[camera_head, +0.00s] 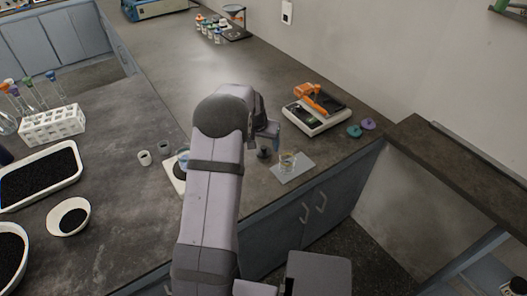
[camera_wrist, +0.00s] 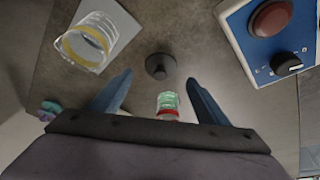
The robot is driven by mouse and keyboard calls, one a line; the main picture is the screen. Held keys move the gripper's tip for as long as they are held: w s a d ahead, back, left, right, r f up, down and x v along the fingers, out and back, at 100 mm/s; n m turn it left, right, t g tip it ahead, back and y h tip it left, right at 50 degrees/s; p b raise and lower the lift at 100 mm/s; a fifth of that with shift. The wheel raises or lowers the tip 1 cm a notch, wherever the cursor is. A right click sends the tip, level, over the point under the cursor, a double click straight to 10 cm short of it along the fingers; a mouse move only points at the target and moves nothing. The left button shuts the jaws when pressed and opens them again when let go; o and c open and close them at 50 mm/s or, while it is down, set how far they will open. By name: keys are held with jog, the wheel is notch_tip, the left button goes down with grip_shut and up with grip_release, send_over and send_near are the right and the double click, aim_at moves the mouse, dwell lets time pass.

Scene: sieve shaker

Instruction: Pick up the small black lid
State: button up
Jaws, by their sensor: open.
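The small black lid (camera_wrist: 160,66) lies on the dark bench with its knob up, in the wrist view just past the fingertips and between their lines. It also shows in the head view as a dark round shape (camera_head: 264,153), right of my arm. My gripper (camera_wrist: 159,75) is open, with the two blue-grey fingers on either side below the lid in the picture; nothing is clamped between them. In the head view my arm hides most of the gripper.
A blue control box (camera_wrist: 262,38) is upper right in the wrist view. A small greenish, red-banded container (camera_wrist: 168,105) shows between the fingers.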

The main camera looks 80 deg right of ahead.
aim_at(264, 147)
jog(key=shift+p+x, duration=0.75)
jog(key=shift+x, duration=1.45)
jog(key=shift+c, duration=0.6)
jog(key=c, duration=1)
